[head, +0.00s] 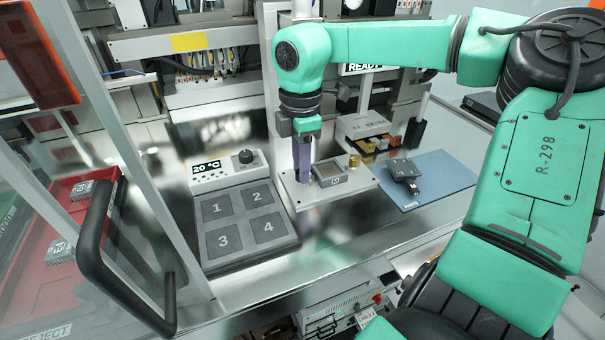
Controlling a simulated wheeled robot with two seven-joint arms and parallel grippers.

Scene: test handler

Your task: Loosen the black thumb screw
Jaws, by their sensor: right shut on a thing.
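My right gripper (304,180) points straight down at the left end of a light fixture plate (297,198). Its purple fingers are shut on the black thumb screw, which they hide almost fully. The plate also bears a square socket with a grey-green module (328,171) and, at its back right, a brass knob (354,160). The fingertips are just left of the socket. My left gripper is not in view.
A numbered four-pad thermal plate (243,222) with a 20 °C display (207,167) stands left of the fixture. A black hinged part (404,171) lies on a blue mat (447,176) at right. A glass door with a black handle (105,270) stands open at left, before a red reject tray (75,215).

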